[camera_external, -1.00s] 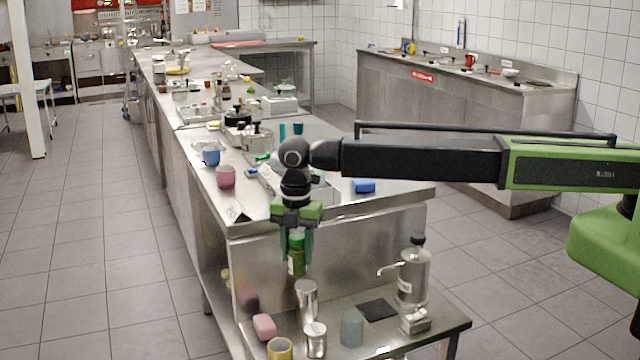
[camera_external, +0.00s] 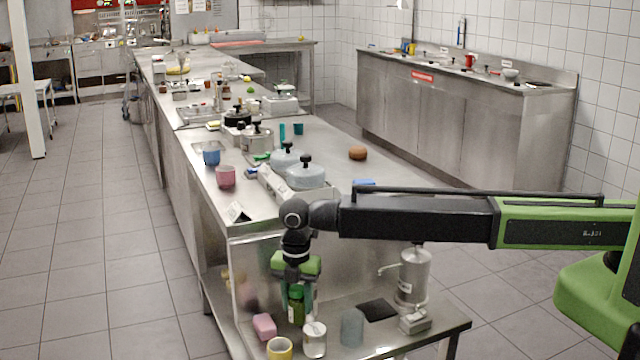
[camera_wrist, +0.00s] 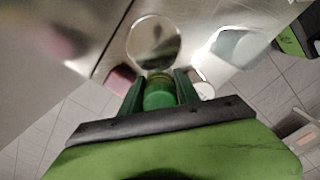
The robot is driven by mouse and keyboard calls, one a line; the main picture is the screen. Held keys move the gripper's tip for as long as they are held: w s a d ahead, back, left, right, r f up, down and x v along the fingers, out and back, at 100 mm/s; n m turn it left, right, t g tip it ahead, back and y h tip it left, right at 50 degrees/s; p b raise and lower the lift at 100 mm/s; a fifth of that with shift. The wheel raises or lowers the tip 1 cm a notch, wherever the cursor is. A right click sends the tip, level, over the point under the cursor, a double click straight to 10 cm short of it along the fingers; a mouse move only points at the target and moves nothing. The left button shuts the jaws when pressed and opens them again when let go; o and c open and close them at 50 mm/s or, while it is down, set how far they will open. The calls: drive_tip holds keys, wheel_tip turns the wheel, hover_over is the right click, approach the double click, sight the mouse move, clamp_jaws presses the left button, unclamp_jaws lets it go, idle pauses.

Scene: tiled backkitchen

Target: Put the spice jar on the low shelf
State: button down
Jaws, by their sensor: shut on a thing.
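The spice jar (camera_external: 296,311), green with a green lid, is held upright between the fingers of my gripper (camera_external: 297,288). In the wrist view its green lid (camera_wrist: 160,93) sits between the two fingers. The jar is over the left part of the low shelf (camera_external: 385,345), among the things standing there. Whether its base touches the shelf is hidden by the steel can in front.
Close to the jar are a pink block (camera_external: 264,326), a small steel can (camera_external: 315,341), a yellow cup (camera_external: 279,349) and a bluish glass (camera_external: 352,328). A round steel top (camera_wrist: 153,42) lies just beyond it. A pump bottle (camera_external: 413,275) stands right, by a black mat (camera_external: 378,309).

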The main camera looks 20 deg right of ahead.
sight(298, 316)
wheel_tip(298, 316, down, 5)
drive_tip(key=b, duration=0.4)
drive_tip(key=shift+r+b, duration=0.1)
drive_tip(key=shift+b, duration=0.3)
drive_tip(key=shift+r+p, duration=0.3)
drive_tip(key=shift+f, duration=0.25)
drive_tip(key=c, duration=0.9)
unclamp_jaws()
wheel_tip(298, 316, up, 13)
drive_tip(key=p, duration=1.2)
drive_tip(key=shift+f, duration=0.3)
